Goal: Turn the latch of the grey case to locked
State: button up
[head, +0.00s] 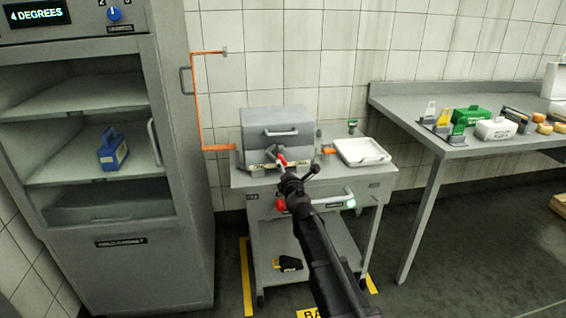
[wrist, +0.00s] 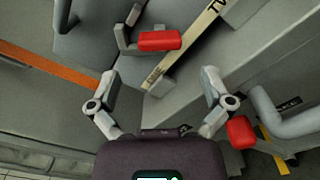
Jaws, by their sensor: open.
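The grey case (head: 270,128) sits closed on a small grey cart, with a bar handle on its front. Its latch, a red-gripped lever (head: 282,159), is low on the front beside a cream label strip. In the wrist view the red latch grip (wrist: 160,40) lies sideways on a grey bracket, beyond the fingertips. The label strip (wrist: 190,42) runs diagonally beside it, its lettering only partly readable. My gripper (head: 296,174) is in front of the case, and its fingers stand wide apart in the wrist view (wrist: 160,88). Nothing is between them, and they appear clear of the latch.
A white tray (head: 362,152) stands on the cart's right side. The cart's push handle (head: 325,203) has red and green ends; its red end (wrist: 240,132) is close to the right finger. An orange pipe (head: 198,100) runs along the wall. An open cabinet (head: 110,245) stands left.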

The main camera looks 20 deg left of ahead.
aim_at(283, 162)
jog(key=shift+x, duration=2.9)
jog(key=c, duration=1.1)
